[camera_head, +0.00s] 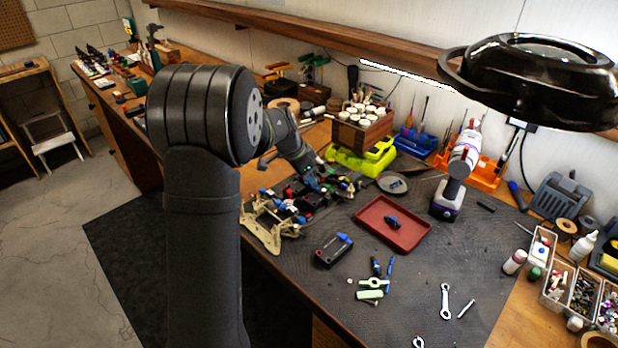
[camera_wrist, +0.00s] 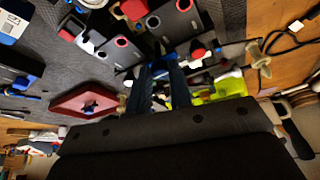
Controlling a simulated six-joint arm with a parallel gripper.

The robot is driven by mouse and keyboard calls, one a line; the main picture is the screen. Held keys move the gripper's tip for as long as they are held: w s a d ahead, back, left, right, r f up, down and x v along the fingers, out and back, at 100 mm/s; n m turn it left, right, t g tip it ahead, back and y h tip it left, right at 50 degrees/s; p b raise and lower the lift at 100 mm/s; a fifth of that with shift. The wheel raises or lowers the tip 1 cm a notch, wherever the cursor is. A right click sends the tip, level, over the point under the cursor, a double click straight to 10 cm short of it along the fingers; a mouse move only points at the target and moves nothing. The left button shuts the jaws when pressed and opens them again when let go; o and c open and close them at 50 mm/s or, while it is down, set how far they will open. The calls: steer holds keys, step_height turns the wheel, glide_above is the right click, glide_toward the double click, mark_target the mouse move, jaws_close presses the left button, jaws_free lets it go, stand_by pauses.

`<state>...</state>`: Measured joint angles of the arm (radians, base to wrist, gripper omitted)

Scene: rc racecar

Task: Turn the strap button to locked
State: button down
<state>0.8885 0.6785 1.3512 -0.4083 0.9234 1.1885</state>
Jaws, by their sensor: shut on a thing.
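The RC car chassis (camera_head: 292,205) sits on the dark mat, with cream bumper parts, black frame pieces and small red and blue parts. My gripper (camera_head: 313,180) reaches down to the chassis's far right part. In the wrist view, the chassis (camera_wrist: 118,45) fills the upper middle, and the two blue fingers of my gripper (camera_wrist: 165,62) are close together against it. They are shut on a small part at their tips, which I take to be the strap button. The fingers mostly hide it, and its turn position cannot be read. A red-topped part (camera_wrist: 197,53) stands just right of the fingertips.
A yellow-green case (camera_head: 362,158) stands close behind the gripper. A red tray (camera_head: 393,233) lies right of the chassis, with a black box (camera_head: 334,250) in front. A cordless driver (camera_head: 455,180) stands farther right. A black lamp (camera_head: 535,75) hangs overhead.

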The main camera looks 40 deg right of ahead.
stand_by(0.4)
steer(key=c, duration=1.3)
jaws_free()
steer(key=v, duration=1.7)
steer(key=shift+r, duration=0.25)
steer(key=shift+w, duration=0.1)
steer(key=x, duration=1.7)
steer(key=shift+f, duration=0.25)
steer(key=shift+r, duration=0.1)
